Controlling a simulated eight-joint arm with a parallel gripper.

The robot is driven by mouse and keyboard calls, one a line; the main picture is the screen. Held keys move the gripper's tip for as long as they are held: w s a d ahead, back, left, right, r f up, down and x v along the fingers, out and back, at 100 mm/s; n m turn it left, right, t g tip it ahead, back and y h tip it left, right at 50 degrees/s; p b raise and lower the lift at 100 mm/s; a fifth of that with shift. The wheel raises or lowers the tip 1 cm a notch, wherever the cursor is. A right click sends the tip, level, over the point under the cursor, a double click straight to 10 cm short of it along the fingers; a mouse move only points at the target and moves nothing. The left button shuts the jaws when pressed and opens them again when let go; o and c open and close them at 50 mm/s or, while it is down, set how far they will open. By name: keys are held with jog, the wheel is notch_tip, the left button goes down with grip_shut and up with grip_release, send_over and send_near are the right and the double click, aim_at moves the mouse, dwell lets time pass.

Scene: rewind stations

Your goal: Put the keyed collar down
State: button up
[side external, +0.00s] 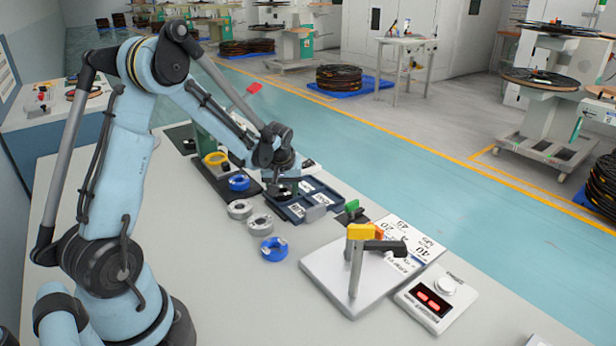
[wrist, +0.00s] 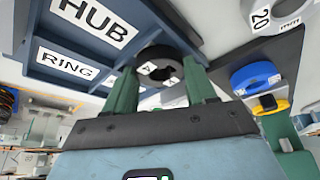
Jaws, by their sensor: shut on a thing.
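The keyed collar (wrist: 158,66) is a dark ring with a small white label, seen in the wrist view between the green fingers of my gripper (wrist: 160,84). The gripper is shut on it. In the side view my gripper (side external: 283,188) is at the near left end of the dark blue sorting tray (side external: 318,187). The wrist view shows the tray (wrist: 88,58) with compartments labelled HUB and RING. I cannot tell whether the collar touches the tray. In the side view the collar is small and mostly hidden by the gripper.
A blue ring (side external: 239,183) and a yellow ring (side external: 215,158) are on a dark stand beside the tray. Two grey rings (side external: 240,209) (side external: 260,223) and another blue ring (side external: 273,249) lie on the table. A plate with an upright post (side external: 355,270) and a display box (side external: 437,298) stand to the right.

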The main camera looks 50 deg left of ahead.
jog(key=shift+f, duration=0.3)
jog(key=o, duration=0.8)
jog(key=v, duration=1.2)
jog(key=s+d+m+t+h, duration=0.1)
jog(key=s+d+m, duration=0.2)
jog(key=d, duration=0.3)
jog(key=s+d+r+m+t+h, duration=0.1)
jog(key=s+d+m+t, duration=0.1)
jog(key=d, duration=0.4)
jog(key=s+d+r+m+t+h, duration=0.1)
jog(key=s+d+m, duration=0.3)
jog(key=d+m, duration=0.2)
jog(key=shift+d+r+t+h, duration=0.2)
jog(key=shift+d+t+h, duration=0.1)
jog(key=shift+h, duration=0.1)
